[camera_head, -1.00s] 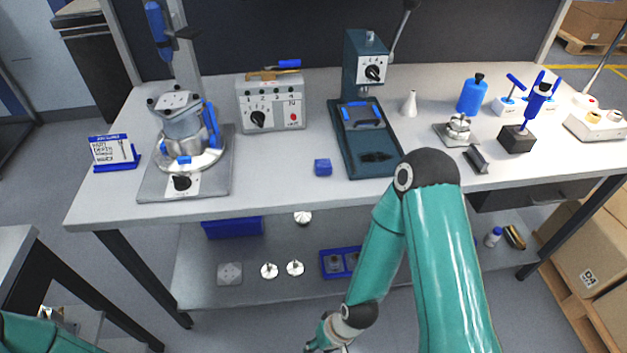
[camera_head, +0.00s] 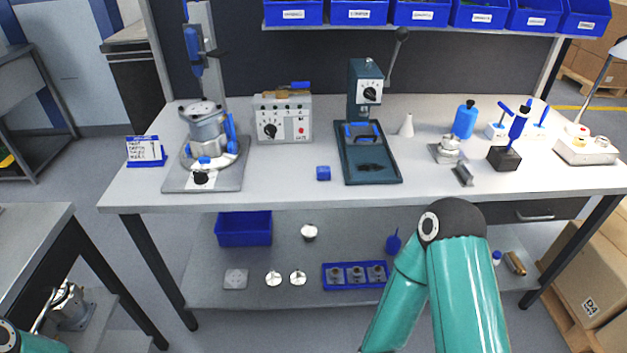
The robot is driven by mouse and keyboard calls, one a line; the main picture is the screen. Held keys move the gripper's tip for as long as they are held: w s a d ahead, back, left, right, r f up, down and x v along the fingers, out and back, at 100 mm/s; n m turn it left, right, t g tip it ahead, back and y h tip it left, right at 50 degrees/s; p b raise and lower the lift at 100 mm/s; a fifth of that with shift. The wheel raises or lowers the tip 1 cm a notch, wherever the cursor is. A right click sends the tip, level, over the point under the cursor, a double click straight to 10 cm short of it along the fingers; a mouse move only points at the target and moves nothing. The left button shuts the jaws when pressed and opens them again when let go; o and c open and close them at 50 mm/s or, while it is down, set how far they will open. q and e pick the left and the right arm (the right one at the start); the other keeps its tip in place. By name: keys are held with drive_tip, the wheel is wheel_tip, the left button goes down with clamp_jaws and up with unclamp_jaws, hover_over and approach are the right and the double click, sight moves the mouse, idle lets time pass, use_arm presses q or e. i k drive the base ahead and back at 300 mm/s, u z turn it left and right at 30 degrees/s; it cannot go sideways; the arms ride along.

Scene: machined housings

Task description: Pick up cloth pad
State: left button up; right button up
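No item is plainly recognisable as a cloth pad. A small blue block-like piece (camera_head: 323,173) lies on the front part of the workbench (camera_head: 290,195), left of the green press; I cannot tell whether it is cloth. A flat grey square piece (camera_head: 235,279) lies on the lower shelf; its material is also unclear. My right arm rises at the lower right, but its gripper is below the picture. Only a bit of my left arm shows in the lower left corner, and its gripper is out of view.
The bench holds a clamped housing on a stand (camera_head: 208,130), a control box (camera_head: 283,120), a green press (camera_head: 368,150) and a black block with a blue-handled tool (camera_head: 504,158). A blue bin (camera_head: 243,229) and blue tray (camera_head: 353,285) sit on the shelf. Bench front, left of centre, is clear.

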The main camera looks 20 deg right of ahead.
sight(323, 172)
drive_tip(key=z, duration=0.15)
drive_tip(key=i, duration=0.9)
drive_tip(key=u, duration=0.05)
